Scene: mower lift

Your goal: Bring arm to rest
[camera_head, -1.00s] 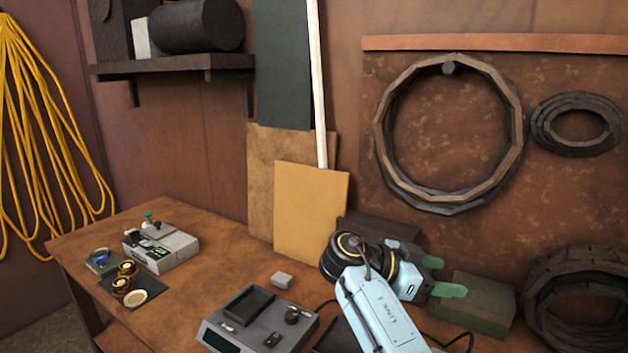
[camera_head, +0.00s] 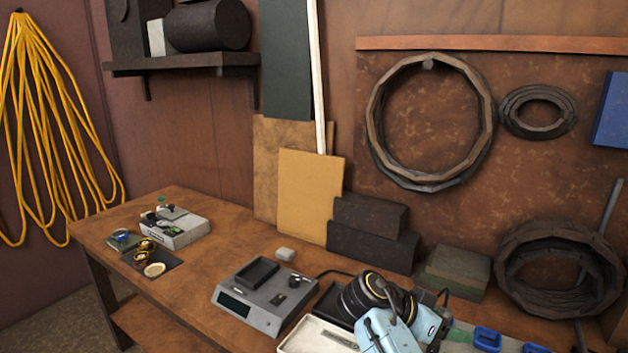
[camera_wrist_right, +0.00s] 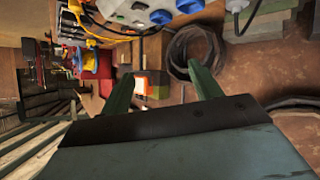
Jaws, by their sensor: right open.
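My right arm (camera_head: 385,318) comes up from the lower edge of the head view, over the front right of the wooden workbench (camera_head: 190,290). Its light blue wrist and dark, yellow-ringed joint are near a white tray (camera_head: 318,338). In the right wrist view the right gripper (camera_wrist_right: 160,88) has its two green fingers spread apart with nothing between them. My left gripper is in neither view.
A grey scale-like device (camera_head: 262,297) stands on the bench, left of my arm. A grey box (camera_head: 170,230) and small round parts (camera_head: 150,256) lie at the left. Dark blocks (camera_head: 370,232) and a coiled black hose (camera_head: 560,265) stand behind.

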